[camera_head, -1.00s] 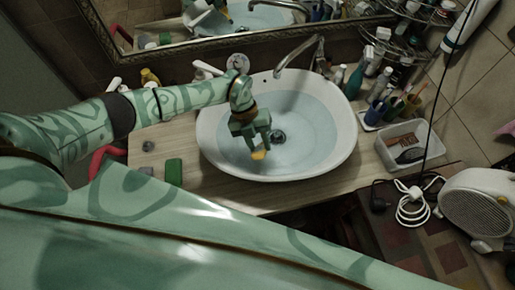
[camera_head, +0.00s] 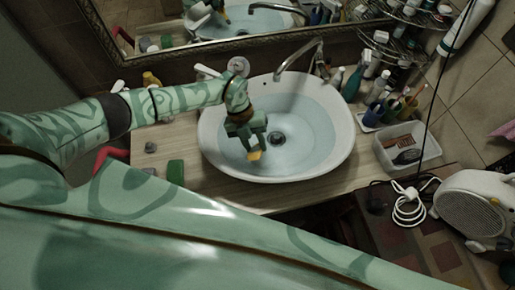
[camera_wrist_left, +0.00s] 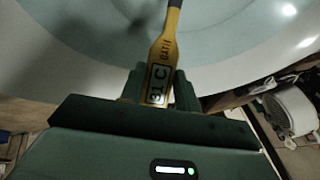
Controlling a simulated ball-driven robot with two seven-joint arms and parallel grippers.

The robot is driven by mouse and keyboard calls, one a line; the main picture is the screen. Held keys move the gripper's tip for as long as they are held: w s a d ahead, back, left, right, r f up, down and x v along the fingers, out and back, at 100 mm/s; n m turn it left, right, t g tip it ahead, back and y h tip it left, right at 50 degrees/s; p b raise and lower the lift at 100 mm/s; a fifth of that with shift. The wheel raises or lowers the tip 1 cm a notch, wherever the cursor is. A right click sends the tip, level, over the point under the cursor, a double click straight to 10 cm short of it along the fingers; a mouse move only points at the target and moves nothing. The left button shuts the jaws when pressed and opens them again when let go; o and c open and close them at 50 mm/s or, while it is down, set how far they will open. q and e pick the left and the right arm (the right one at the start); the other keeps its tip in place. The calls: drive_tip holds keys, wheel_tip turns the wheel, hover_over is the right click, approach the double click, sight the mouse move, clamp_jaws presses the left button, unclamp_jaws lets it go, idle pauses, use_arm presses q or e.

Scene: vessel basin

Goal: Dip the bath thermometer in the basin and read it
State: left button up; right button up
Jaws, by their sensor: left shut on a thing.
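The bath thermometer (camera_wrist_left: 163,62) is yellow with a dark tip, the marking BATH and a small display that reads 31 C in the left wrist view. My left gripper (camera_wrist_left: 158,88) is shut on it near the display. In the head view my left gripper (camera_head: 251,142) is over the left part of the white basin (camera_head: 346,150), and a yellow bit of the thermometer (camera_head: 254,156) shows below the fingers. The basin holds clear, pale water. I cannot tell how far the thermometer's tip is in the water. My right gripper is not in view.
A metal faucet (camera_head: 300,58) arches over the basin's back rim. Bottles and a cup of brushes (camera_head: 374,114) stand at the right, with a white tray (camera_head: 434,150) beside them. A green block (camera_head: 175,172) lies on the counter at the left. A mirror hangs behind.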

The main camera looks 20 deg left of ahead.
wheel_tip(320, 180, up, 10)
drive_tip(key=p, duration=0.9)
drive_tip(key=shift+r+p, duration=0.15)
drive_tip(key=shift+p, duration=0.15)
idle(0.4)
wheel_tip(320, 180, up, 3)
drive_tip(key=p, duration=0.2)
drive_tip(key=shift+p, duration=0.4)
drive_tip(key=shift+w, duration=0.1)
idle(0.7)
